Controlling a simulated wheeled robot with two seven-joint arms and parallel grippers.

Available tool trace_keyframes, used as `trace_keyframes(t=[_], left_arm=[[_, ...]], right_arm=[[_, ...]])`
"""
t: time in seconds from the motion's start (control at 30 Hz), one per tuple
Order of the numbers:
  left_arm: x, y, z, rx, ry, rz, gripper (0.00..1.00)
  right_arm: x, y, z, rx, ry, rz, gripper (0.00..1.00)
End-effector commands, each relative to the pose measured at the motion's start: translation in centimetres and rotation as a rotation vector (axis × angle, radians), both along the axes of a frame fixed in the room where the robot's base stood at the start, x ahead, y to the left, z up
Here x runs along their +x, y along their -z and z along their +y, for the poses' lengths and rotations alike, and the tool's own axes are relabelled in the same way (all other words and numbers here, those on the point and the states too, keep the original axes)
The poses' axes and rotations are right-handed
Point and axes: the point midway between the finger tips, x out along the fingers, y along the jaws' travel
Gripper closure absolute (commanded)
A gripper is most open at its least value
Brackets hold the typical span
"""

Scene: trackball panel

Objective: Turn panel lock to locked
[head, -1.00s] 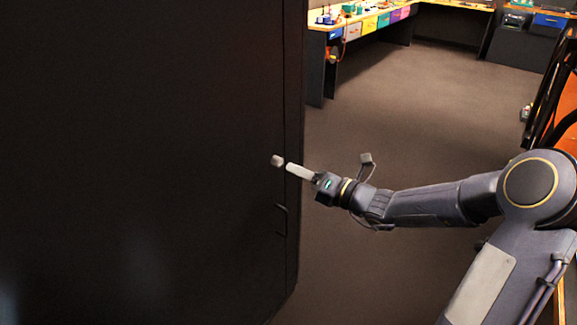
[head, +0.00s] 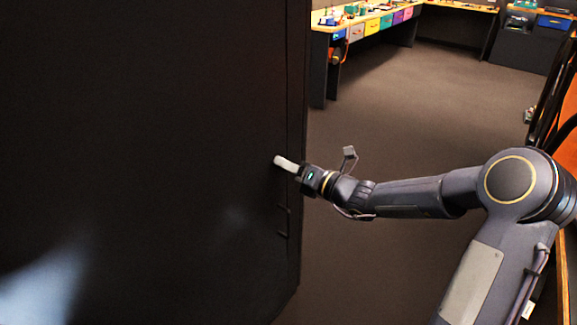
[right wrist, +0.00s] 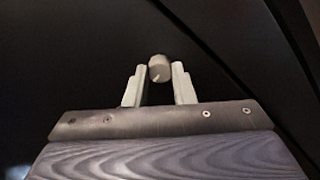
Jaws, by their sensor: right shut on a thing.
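The panel lock is a small round grey knob (right wrist: 159,67) with a short pale mark near its lower edge. In the right wrist view it sits between the two pale fingers of my right gripper (right wrist: 159,86), which is shut on it. In the head view my right gripper (head: 279,161) reaches the dark panel (head: 150,120) near its right edge, and its fingers hide the knob. Which way the lock is set is too small to tell. My left gripper is not in view.
A thin dark handle (head: 284,220) sticks out of the panel below my right gripper. Open floor (head: 400,120) lies right of the panel. A workbench with coloured drawers (head: 372,25) stands at the back.

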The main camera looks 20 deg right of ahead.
Motion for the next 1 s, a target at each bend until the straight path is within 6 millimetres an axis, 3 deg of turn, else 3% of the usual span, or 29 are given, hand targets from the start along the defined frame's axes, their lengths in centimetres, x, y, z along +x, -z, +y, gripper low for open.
trace_keyframes(t=[0.47,1.0], left_arm=[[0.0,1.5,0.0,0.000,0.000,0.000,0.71],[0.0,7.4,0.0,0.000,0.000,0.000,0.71]], right_arm=[[0.0,0.3,0.0,-0.095,0.000,-0.074,1.00],[0.0,0.6,0.0,-0.479,0.000,-0.375,1.00]])
